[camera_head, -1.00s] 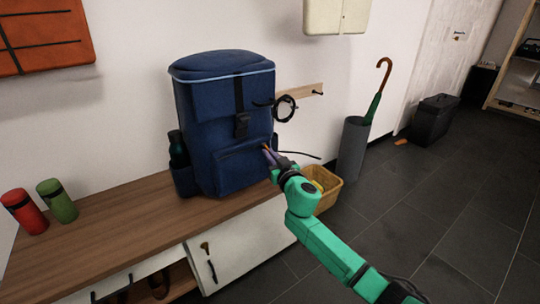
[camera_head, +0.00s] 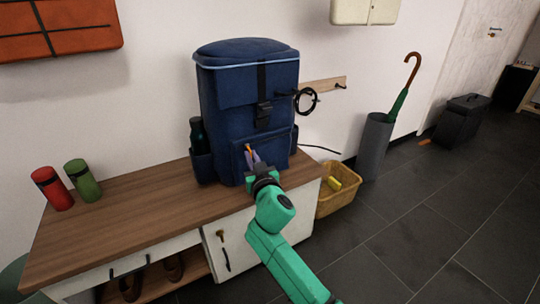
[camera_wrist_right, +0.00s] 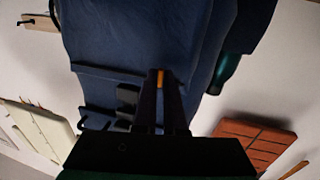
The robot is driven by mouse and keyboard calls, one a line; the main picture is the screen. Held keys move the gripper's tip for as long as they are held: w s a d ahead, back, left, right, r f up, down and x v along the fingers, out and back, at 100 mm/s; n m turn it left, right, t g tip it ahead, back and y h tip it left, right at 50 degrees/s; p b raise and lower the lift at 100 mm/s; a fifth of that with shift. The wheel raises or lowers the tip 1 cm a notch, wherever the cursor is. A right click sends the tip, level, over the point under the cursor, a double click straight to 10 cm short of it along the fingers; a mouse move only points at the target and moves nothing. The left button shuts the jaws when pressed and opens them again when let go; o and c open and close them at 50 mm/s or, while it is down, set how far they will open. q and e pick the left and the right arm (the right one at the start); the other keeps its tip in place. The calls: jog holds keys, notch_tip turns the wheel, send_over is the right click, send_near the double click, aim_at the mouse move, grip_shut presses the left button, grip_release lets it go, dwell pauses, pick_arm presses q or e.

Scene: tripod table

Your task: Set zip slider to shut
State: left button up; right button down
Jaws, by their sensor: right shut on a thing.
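A blue backpack (camera_head: 225,100) stands upright on the wooden bench top, against the wall. Its front pocket (camera_head: 280,152) has a zip along the upper edge. A small orange zip slider (camera_head: 247,148) shows at the left part of this pocket, at the tips of my right gripper (camera_head: 252,158). In the right wrist view the orange slider (camera_wrist_right: 160,78) sits between the two close fingertips (camera_wrist_right: 160,90). My right gripper is shut on it; the fingers hide part of it. My left gripper is not in view.
A bottle (camera_head: 197,135) sits in the backpack's side pocket. Red (camera_head: 53,188) and green (camera_head: 83,180) canisters stand on the bench (camera_head: 135,210) at left. A basket (camera_head: 338,200), an umbrella stand (camera_head: 374,148) and a black box (camera_head: 462,120) are at right.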

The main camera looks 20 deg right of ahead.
jog(key=shift+s+a+f, duration=0.1)
jog(key=shift+s+a, duration=0.05)
jog(key=shift+a, duration=1)
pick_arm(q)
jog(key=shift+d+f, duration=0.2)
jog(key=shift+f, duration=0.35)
pick_arm(e)
jog(key=c, duration=1)
grip_release()
jog(key=shift+a, duration=0.1)
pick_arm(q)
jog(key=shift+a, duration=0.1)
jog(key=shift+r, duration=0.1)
pick_arm(e)
jog(key=shift+s, duration=0.15)
